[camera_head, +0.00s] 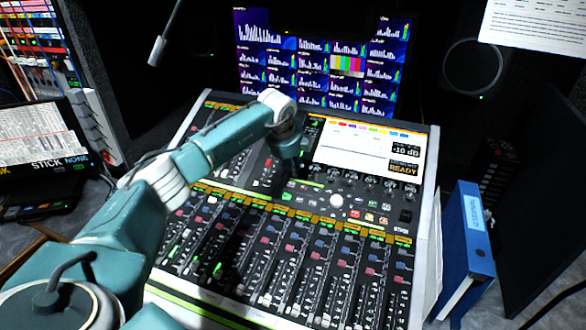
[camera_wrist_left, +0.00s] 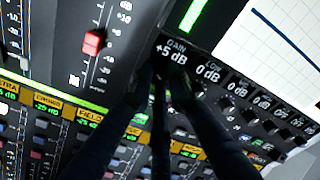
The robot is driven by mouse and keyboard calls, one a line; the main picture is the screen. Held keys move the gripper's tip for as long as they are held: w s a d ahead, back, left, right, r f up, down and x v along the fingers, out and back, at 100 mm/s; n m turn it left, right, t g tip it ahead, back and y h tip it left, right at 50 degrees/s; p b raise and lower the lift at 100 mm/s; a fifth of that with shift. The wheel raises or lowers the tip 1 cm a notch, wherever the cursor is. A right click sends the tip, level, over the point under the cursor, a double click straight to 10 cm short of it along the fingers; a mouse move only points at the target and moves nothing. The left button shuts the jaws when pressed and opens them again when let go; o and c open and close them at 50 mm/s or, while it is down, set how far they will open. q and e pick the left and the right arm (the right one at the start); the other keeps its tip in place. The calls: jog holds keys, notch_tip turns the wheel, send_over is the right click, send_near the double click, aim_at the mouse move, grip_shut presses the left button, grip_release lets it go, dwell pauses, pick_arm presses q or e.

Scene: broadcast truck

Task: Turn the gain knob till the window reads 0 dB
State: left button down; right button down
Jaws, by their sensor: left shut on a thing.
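My left gripper (camera_head: 290,168) reaches down onto the upper middle of the mixing console (camera_head: 433,150). Its dark fingers (camera_wrist_left: 163,88) are shut just below the gain window (camera_wrist_left: 171,54). The gain knob itself is hidden between the fingers. The gain window, labelled GAIN, reads +5 dB in the left wrist view. Other windows to its right in the same row read 0 dB, with small dark knobs below them. My right gripper is not in view.
The console screen (camera_head: 352,147) shows -10 dB and READY at its right end. A blue binder (camera_head: 468,235) stands at right. A monitor (camera_head: 318,65) stands behind.

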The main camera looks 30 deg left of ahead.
pick_arm(q)
jog(key=shift+w+a+r, duration=0.2)
jog(key=shift+w+r, duration=0.05)
jog(key=shift+r, duration=0.15)
jog(key=c, duration=1.9)
grip_release()
jog(key=shift+c, duration=0.2)
jog(key=shift+o, duration=1.3)
jog(key=shift+s+f, duration=0.15)
jog(key=shift+f, duration=0.05)
jog(key=v, duration=1.2)
jog(key=shift+s+f, duration=0.1)
